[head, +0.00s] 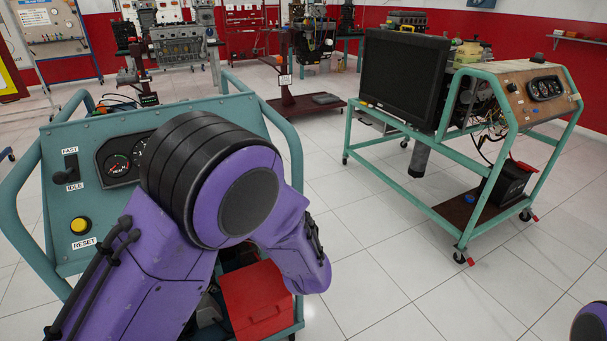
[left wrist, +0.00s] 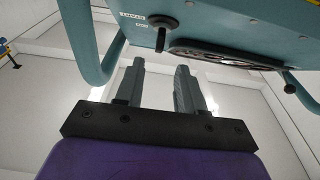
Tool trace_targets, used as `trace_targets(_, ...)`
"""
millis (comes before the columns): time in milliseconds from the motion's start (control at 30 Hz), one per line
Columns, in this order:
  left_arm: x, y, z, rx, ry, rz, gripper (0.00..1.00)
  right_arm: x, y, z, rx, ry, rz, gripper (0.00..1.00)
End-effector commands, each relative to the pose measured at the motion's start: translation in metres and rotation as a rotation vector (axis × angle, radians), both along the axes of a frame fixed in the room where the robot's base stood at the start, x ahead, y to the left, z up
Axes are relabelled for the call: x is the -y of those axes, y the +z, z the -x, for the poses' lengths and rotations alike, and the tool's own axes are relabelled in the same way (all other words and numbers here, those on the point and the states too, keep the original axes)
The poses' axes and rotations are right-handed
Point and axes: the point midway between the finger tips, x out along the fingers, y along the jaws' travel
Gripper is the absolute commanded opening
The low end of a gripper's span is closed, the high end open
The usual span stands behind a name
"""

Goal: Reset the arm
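My left arm's purple links and black joint cover the middle of the head view, hiding part of the near engine trainer's teal panel (head: 105,130). The panel carries a FAST/IDLE lever (head: 71,168), dark gauges (head: 118,164) and a yellow button (head: 81,225) above a RESET label. My left gripper (left wrist: 160,88) shows in the left wrist view with its two grey fingers apart and nothing between them. Its fingertips are below the teal panel in that picture, where a black knob (left wrist: 167,27) and a gauge cluster show. My right gripper is out of view.
Teal frame tubes (head: 285,135) flank the near panel. A red box (head: 256,299) sits low in the frame. A second trainer (head: 540,85) with a black radiator (head: 400,78) stands at the right. White tiled floor (head: 370,270) lies open between the two.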

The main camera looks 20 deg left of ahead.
Motion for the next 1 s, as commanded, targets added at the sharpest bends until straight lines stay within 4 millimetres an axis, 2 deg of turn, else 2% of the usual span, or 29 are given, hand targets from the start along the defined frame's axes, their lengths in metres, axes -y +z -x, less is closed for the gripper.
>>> trace_targets(167,0.001,-0.001,-0.001,0.025,-0.014,0.028,0.38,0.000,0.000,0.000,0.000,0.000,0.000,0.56)
trace_targets(267,0.014,-0.019,-0.013,0.037,-0.178,0.136,0.38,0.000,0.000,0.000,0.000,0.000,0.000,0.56)
trace_targets(300,0.015,-0.046,-0.011,-0.022,-0.271,0.215,0.38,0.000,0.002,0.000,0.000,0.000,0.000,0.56)
trace_targets(367,0.014,-0.099,0.006,-0.156,-0.348,0.331,0.38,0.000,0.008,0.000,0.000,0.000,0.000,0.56)
trace_targets(400,0.013,-0.132,0.024,-0.245,-0.374,0.404,0.38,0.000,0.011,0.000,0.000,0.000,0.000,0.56)
trace_targets(467,0.011,-0.177,0.056,-0.374,-0.389,0.504,0.38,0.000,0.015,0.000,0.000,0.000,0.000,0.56)
trace_targets(500,0.010,-0.204,0.082,-0.461,-0.385,0.566,0.38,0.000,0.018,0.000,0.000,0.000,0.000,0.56)
trace_targets(567,0.008,-0.239,0.124,-0.589,-0.369,0.653,0.38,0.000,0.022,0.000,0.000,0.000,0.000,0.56)
trace_targets(633,0.004,-0.271,0.178,-0.731,-0.334,0.735,0.38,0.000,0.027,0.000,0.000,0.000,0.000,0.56)
trace_targets(700,0.001,-0.292,0.228,-0.857,-0.294,0.791,0.38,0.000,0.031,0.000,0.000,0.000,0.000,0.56)
trace_targets(800,-0.006,-0.308,0.283,-0.976,-0.233,0.830,0.38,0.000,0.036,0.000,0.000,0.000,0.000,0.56)
trace_targets(900,-0.009,-0.317,0.313,-1.032,-0.186,0.848,0.38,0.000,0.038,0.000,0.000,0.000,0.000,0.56)
trace_targets(1000,-0.009,-0.320,0.322,-1.049,-0.177,0.852,0.38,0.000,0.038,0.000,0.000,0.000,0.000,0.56)
